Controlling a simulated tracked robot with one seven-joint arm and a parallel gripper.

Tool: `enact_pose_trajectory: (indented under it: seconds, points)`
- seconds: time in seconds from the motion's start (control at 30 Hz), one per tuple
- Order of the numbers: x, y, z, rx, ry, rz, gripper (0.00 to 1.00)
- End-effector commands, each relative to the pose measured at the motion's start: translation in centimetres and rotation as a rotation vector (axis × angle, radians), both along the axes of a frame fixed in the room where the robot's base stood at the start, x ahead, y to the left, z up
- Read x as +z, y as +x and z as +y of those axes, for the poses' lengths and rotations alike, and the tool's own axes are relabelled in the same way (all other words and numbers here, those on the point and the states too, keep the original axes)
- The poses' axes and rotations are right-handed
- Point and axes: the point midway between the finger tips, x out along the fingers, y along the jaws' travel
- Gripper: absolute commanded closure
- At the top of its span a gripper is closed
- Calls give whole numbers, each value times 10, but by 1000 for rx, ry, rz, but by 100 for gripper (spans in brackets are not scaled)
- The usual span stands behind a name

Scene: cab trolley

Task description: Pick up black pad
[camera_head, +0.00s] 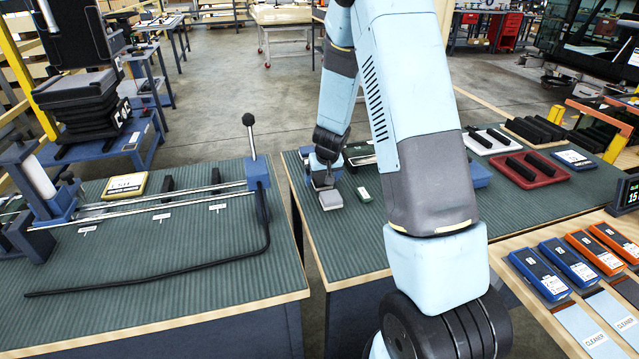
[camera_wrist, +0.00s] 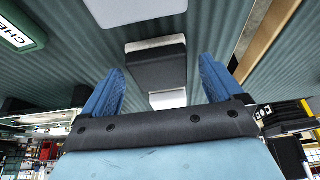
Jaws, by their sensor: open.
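A black pad (camera_wrist: 157,68) with pale edges shows in the wrist view, between the two blue fingers of my gripper (camera_wrist: 162,66). Gaps show on both sides of it, so the fingers are open and apart from it. How far the fingertips are above the mat, I cannot tell. In the head view my gripper (camera_head: 323,180) points down over the left part of the far green-topped table, just behind a light grey block (camera_head: 331,200). The pad at my gripper is hidden there or too small to make out.
A red tray (camera_head: 556,177) with black bars stands further right on the table (camera_head: 540,205). The left table (camera_head: 150,265) holds a rail fixture and a bent black rod (camera_head: 180,272). A gap separates the tables.

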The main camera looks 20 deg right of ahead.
Motion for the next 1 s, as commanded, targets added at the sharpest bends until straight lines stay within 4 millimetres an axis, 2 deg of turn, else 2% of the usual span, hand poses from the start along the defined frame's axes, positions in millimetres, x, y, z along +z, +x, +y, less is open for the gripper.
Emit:
enact_pose_trajectory:
  seconds: [0.17, 0.8, 1.0]
  points:
    - [0, 0, 0, 1, 0, 0, 6]
    - [0, 0, 1, 1, 0, -1, 67]
    - [0, 0, 1, 1, 0, -1, 68]
